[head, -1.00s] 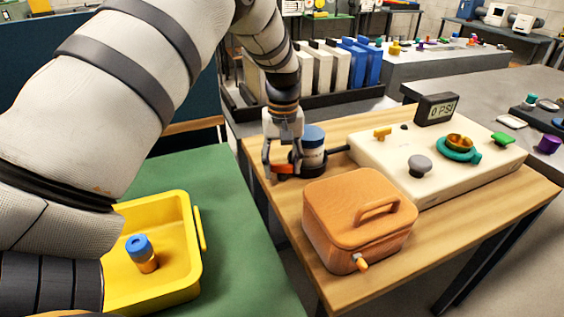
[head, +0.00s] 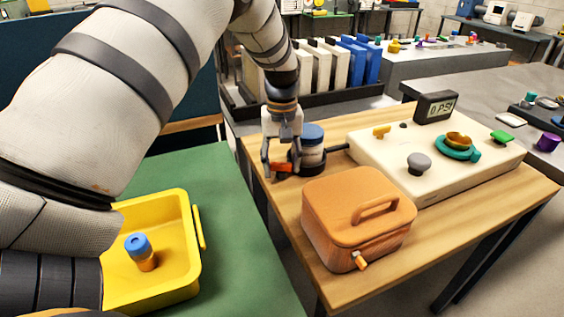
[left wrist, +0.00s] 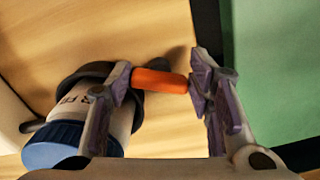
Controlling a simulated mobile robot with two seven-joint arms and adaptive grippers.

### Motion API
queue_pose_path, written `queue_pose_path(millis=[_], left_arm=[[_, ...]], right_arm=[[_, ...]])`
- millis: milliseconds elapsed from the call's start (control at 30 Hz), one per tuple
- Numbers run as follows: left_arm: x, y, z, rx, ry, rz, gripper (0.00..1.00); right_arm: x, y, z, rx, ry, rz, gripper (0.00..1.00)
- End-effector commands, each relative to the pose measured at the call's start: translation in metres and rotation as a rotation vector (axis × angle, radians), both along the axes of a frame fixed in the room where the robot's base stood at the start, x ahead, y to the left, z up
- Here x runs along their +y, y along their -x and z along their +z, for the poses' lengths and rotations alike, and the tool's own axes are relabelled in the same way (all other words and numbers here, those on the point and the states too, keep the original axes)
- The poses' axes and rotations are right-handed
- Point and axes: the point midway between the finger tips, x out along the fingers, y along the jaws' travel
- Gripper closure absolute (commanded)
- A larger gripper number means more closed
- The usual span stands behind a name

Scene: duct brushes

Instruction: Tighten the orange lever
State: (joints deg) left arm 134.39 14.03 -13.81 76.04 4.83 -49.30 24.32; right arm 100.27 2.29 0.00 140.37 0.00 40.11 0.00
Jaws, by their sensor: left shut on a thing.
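The orange lever (left wrist: 160,81) lies between the two fingers of my left gripper (left wrist: 163,84) in the left wrist view, its ends at the fingers. The gripper is shut on it. The lever sits beside a black ring clamp (left wrist: 137,105) around a white jar with a blue cap (left wrist: 58,144). In the head view the left gripper (head: 280,165) reaches down at the left side of the jar (head: 313,155), and its fingers mostly hide the lever. The jar stands upright in the clamp, whose dark arm (head: 337,148) leads toward a cream panel. My right gripper is not in view.
An orange case (head: 357,235) with a handle stands in front of the jar on the wooden table (head: 290,232). The cream panel (head: 400,160) with knobs and a PSI display (head: 437,108) is at right. A yellow bin (head: 187,270) holds a blue-capped bottle (head: 139,250).

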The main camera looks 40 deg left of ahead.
Motion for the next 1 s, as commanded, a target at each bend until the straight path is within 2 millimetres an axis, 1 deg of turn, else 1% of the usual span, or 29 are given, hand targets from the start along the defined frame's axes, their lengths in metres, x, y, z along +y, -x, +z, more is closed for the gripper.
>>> queue_pose_path(millis=[33,267,300,333,367,767,800,833,1000], left_arm=[[0.009,-0.007,0.006,-0.032,-0.022,0.009,0.81],[0.009,-0.007,0.006,-0.032,-0.022,0.008,0.81],[0.009,-0.007,0.007,-0.032,-0.022,0.008,0.44],[0.009,-0.007,0.007,-0.032,-0.022,0.008,0.37],[0.009,-0.008,0.007,-0.032,-0.022,0.008,0.33],[0.008,-0.008,0.008,-0.036,-0.02,0.01,0.33],[0.006,-0.001,0.005,-0.011,-0.012,0.01,0.33],[0.006,-0.001,0.005,-0.012,-0.011,0.009,0.33],[0.005,-0.002,0.02,-0.017,-0.011,0.007,0.33]], right_arm=[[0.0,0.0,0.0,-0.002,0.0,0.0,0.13],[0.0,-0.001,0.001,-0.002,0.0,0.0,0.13],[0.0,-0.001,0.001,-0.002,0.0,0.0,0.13],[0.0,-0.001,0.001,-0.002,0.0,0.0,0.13],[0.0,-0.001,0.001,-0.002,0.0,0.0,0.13],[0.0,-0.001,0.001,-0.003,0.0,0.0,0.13],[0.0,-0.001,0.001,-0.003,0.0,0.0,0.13],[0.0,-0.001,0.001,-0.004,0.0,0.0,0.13],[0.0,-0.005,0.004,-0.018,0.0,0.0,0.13]])
